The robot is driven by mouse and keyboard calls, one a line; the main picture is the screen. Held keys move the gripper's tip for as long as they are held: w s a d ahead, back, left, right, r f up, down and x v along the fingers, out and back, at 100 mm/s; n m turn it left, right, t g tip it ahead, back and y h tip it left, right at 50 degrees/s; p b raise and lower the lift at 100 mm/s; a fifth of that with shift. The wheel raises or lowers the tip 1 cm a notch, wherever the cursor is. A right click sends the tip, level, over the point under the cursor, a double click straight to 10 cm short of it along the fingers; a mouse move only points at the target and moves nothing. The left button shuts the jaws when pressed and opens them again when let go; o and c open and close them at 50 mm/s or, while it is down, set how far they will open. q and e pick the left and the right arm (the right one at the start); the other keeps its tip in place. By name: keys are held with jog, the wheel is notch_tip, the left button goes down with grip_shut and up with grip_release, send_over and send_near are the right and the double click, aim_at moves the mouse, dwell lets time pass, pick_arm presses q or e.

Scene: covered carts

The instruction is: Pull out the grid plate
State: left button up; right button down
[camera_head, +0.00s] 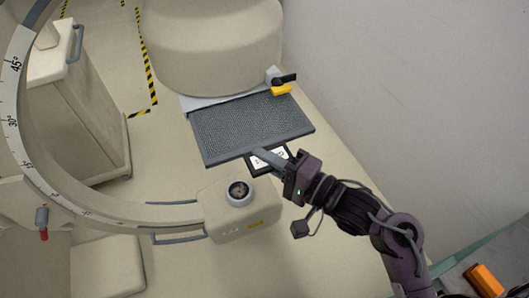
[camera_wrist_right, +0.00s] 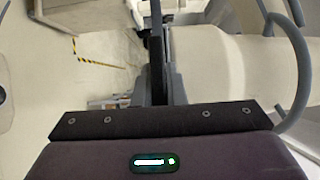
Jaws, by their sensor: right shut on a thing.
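The grid plate (camera_head: 248,128) is a dark grey, finely patterned rectangle in front of the large beige rounded housing. A dark-framed end with a white label (camera_head: 268,160) sticks out at its near edge. My right gripper (camera_head: 262,154) is shut on the grid plate at this near end. In the right wrist view, the gripper (camera_wrist_right: 160,85) has its fingers on either side of the plate's dark, thin edge (camera_wrist_right: 156,45). The fingers hide part of the labelled end. My left gripper is not in view.
A beige rounded housing (camera_head: 213,45) stands behind the plate, with a yellow-and-black lever (camera_head: 282,88) at its right. A scale-marked C-shaped arm (camera_head: 28,168) curves at left, ending in a beige block (camera_head: 240,212). A white wall (camera_head: 430,90) bounds the right.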

jog(key=s+d+p, duration=0.3)
jog(key=s+p, duration=0.1)
jog(key=s, duration=0.7)
jog(key=shift+d, duration=0.3)
dwell(2.5)
jog(key=shift+r, duration=0.1)
